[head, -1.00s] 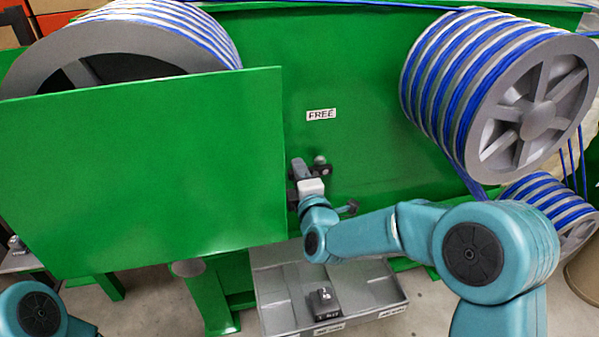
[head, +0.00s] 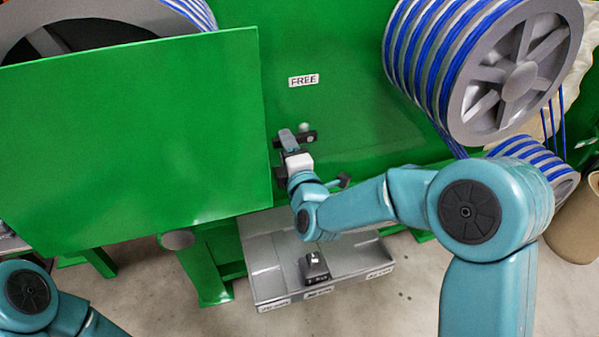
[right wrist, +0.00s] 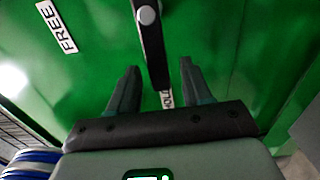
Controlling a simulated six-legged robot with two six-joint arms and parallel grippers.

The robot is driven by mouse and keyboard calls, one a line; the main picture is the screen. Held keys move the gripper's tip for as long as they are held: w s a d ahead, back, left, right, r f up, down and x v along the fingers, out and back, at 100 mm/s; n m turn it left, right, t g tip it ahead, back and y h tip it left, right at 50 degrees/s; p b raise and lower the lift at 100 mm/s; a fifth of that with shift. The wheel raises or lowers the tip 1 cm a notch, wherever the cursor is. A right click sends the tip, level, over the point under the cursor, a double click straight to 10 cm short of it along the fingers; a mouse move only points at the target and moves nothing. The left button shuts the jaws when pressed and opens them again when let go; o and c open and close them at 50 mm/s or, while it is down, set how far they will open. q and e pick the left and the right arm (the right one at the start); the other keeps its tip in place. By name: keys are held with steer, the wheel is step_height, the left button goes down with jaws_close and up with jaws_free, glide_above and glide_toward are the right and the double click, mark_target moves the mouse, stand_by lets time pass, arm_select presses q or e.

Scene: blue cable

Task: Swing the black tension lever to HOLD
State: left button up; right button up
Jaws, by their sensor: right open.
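The black tension lever (right wrist: 155,55) runs down between my open right gripper's (right wrist: 158,80) two fingers in the right wrist view, with a round grey knob near its top. I cannot tell whether either finger touches it. A white label (right wrist: 166,98), partly hidden and apparently reading HOLD, shows beyond its lower end. The FREE label (right wrist: 58,27) is at upper left there and also on the green panel in the head view (head: 303,80). In the head view, my right gripper (head: 288,140) is beside the dark lever (head: 310,137), below FREE. My left gripper is out of view.
A green plate (head: 130,140) stands close to the left of my right gripper. Reels of blue cable (head: 485,70) are at right. A grey tray (head: 270,262) holding a small dark object (head: 314,268) lies below. Green panel right of the lever is clear.

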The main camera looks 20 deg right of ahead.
steer(key=s+b, duration=0.3)
steer(key=s, duration=1)
steer(key=shift+s+d, duration=0.25)
steer(key=shift+s, duration=0.15)
